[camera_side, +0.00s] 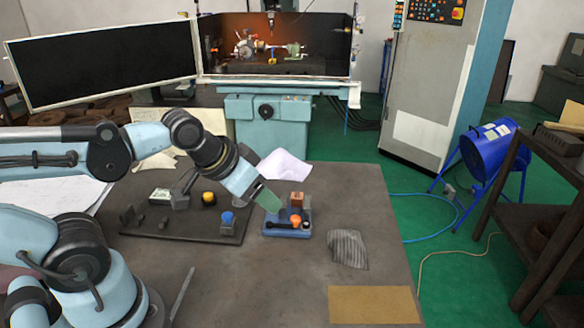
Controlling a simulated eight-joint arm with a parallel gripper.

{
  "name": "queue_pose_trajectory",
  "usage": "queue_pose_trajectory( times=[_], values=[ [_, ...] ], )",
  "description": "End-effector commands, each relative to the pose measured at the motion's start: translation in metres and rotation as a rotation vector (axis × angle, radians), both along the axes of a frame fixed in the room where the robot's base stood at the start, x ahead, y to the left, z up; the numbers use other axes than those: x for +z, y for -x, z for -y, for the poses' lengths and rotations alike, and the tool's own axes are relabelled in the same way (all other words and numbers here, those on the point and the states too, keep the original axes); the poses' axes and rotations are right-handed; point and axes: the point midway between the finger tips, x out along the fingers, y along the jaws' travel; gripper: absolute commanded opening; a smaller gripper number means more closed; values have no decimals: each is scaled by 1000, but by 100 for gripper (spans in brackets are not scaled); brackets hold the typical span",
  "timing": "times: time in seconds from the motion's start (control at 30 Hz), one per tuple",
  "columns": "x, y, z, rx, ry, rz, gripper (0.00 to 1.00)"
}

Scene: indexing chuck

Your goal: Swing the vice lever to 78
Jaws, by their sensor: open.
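A small blue vice (270,230) sits on the grey-brown table, right of the dark board. A reddish-brown block (298,199) shows at its back right. An orange knob (296,220) and small dark parts show on the vice; the lever is too small to trace, and I cannot read any angle or scale. My gripper (269,202) comes down from the upper left, with green fingers at the vice's left back side. It is open with nothing seen in it. It hides part of the vice's back left. I cannot tell whether the fingers touch the vice.
A dark board (190,230) left of the vice carries a yellow knob (209,198), a blue knob (228,217) and several dark blocks. A grey striped cloth (348,248) and a tan sheet (374,304) lie to the right. The table's front middle is mostly clear.

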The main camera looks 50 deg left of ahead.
Motion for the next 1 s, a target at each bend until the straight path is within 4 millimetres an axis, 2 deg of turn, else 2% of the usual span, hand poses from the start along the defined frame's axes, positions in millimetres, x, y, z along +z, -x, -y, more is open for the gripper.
queue_pose_trajectory(
  times=[0.03, 0.13, 0.27, 0.53, 0.8, 1.0],
  values=[
    [0, 0, 0, 2, 2, -1, 50],
    [3, -3, 0, 36, 25, -17, 35],
    [11, -13, -2, 179, 113, -84, 35],
    [26, -49, -6, 700, 345, -293, 35],
    [23, -85, -12, 1243, 464, -444, 35],
    [18, -98, -14, 1474, 483, -482, 35]
  ],
)
